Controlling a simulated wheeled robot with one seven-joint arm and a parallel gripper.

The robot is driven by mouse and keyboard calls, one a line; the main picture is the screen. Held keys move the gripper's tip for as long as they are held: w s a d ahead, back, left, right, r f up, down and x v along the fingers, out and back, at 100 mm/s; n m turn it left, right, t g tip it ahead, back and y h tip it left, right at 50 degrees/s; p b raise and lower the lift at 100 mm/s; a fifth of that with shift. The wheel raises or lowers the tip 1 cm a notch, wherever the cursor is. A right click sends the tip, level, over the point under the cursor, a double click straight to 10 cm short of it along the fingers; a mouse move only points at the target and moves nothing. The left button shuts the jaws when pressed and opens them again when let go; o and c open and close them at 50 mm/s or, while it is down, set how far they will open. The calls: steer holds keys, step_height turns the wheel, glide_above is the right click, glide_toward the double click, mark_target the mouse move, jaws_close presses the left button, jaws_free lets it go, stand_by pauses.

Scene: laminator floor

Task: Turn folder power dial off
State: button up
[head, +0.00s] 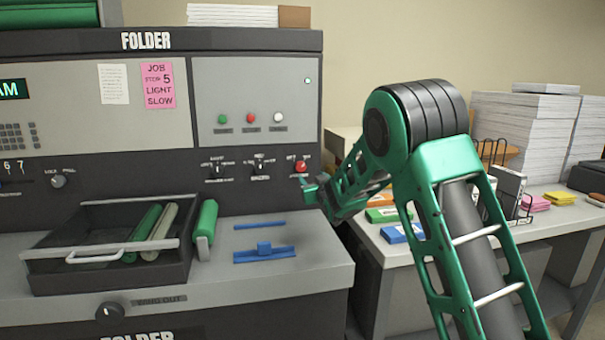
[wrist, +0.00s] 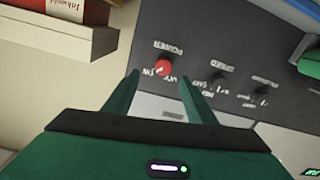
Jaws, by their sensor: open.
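The folder's power dial (head: 301,167) is a small red round knob at the right end of the machine's dark control strip. In the wrist view the red dial (wrist: 163,68) lies beyond and between my fingertips, with the word POWER beside it, upside down. Its pointer direction is too small to tell. My gripper (wrist: 158,78) is open and empty, its two green fingers spread to either side of the dial. In the head view my gripper (head: 309,186) is just below the dial, partly hidden by my arm. I cannot tell whether the fingers touch it.
Black dials (head: 259,162) sit left of the power dial on the same strip. A grey ledge with a blue guide (head: 264,253) and a roller tray (head: 105,262) lies below. A side table with a wire rack (head: 508,190) and paper stacks (head: 520,125) stands right.

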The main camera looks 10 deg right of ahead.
mark_target(302, 168)
steer(key=w, duration=0.3)
steer(key=w+a, duration=0.1)
steer(key=w, duration=0.7)
steer(key=shift+w+a+r, duration=0.1)
steer(key=shift+a, duration=0.05)
steer(key=c, duration=1)
steer(key=shift+c, duration=0.2)
